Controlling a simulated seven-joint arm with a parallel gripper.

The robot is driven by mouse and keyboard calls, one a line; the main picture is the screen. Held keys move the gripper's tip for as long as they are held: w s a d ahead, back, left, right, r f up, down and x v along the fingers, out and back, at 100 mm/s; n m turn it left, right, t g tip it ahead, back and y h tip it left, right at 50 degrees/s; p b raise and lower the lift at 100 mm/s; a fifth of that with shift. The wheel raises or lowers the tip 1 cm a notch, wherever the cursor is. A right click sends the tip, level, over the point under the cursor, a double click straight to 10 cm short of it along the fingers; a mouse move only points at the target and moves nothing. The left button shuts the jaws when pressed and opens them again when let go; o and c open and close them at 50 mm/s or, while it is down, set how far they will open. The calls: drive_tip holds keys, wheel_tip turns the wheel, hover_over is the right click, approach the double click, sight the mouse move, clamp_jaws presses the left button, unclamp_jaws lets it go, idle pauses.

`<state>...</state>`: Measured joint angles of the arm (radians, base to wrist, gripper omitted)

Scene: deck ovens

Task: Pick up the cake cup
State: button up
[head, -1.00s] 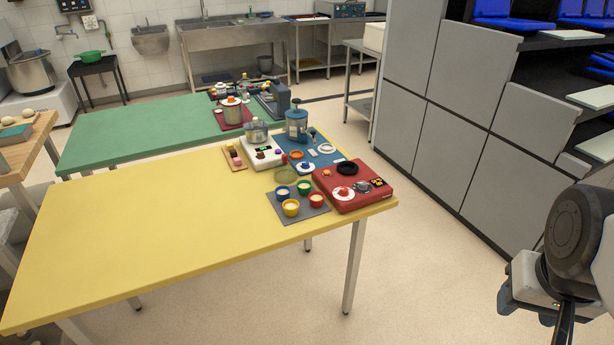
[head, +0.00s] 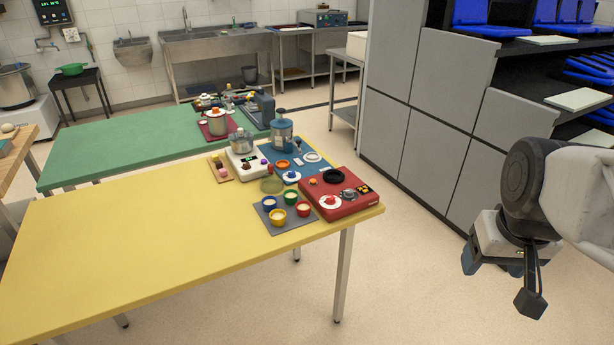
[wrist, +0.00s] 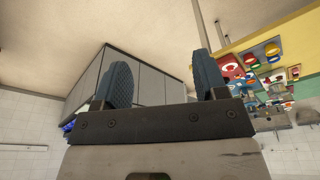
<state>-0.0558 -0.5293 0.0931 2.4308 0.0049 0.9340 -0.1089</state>
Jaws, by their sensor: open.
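Several small cups with pale filling stand on a grey mat (head: 290,225) near the right end of the yellow table (head: 130,245): a blue cup (head: 269,203), a green cup (head: 291,197), a yellow cup (head: 277,217) and a red cup (head: 304,209). I cannot tell which is meant by the cake cup. My gripper (wrist: 161,75) is open and empty, its two dark blue fingers apart. In the head view it hangs at the right over the floor, well away from the table. The wrist view is upside down, with the cups small at upper right.
A red hob unit (head: 350,205) stands right of the cups, with a blue mat (head: 312,172) behind. A green table (head: 110,150) lies beyond. Grey cabinets (head: 435,110) with shelves stand at the right. The table's left part is clear, and open floor lies between table and gripper.

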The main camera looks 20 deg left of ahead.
drive_tip(key=w+a+f+n+g+y, duration=0.1)
drive_tip(key=w+a+n, duration=0.4)
drive_tip(key=w+a, duration=0.7)
drive_tip(key=w+a+f+n, duration=0.2)
drive_tip(key=w+a+n, duration=0.2)
drive_tip(key=w+a, duration=0.75)
drive_tip(key=w+a+f+n, duration=0.3)
drive_tip(key=a+f, duration=0.3)
drive_tip(key=a, duration=0.4)
drive_tip(key=w+a+f+n+g, duration=0.1)
drive_tip(key=w+a+f+n, duration=0.2)
drive_tip(key=w+a+f, duration=0.3)
drive_tip(key=w+a+f+n, duration=0.3)
drive_tip(key=w+a+f, duration=0.2)
drive_tip(key=a, duration=0.8)
wheel_tip(320, 180, down, 2)
drive_tip(key=shift+w+a+g, duration=0.15)
drive_tip(key=shift+a+g, duration=0.15)
drive_tip(key=shift+a, duration=0.1)
drive_tip(key=shift+f, duration=0.1)
drive_tip(key=shift+a+f, duration=0.15)
drive_tip(key=shift+f, duration=1)
drive_tip(key=shift+f, duration=0.15)
